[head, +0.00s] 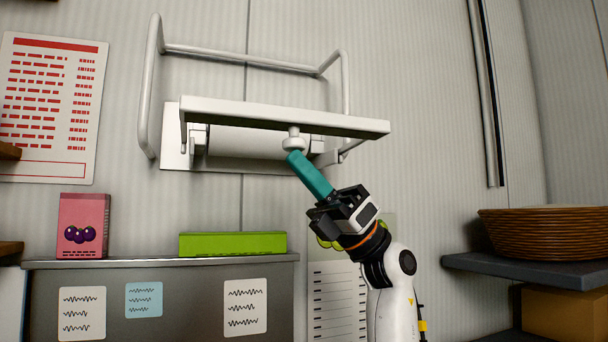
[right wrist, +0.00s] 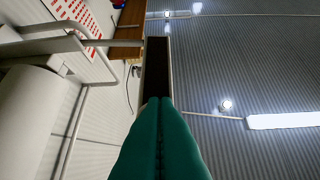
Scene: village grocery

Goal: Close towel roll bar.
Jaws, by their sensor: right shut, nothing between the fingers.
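The towel holder is fixed to the wall in the upper middle of the head view. Its white bar (head: 285,117) is a long flat piece that stands out in front of the pale towel roll (head: 245,142). A small white knob (head: 294,141) hangs under the bar. My right gripper (head: 293,156) has teal fingers, pressed together and empty, with the tips just below the knob; contact is unclear. In the right wrist view the shut fingers (right wrist: 158,103) point along a dark, narrow strip, and the roll (right wrist: 26,120) is at left. My left gripper is not in view.
White wire rails (head: 240,58) surround the holder above and at its sides. Below are a pink box (head: 83,226) and a green box (head: 232,244) on a metal cabinet (head: 170,265). Wicker baskets (head: 545,232) sit on a right shelf.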

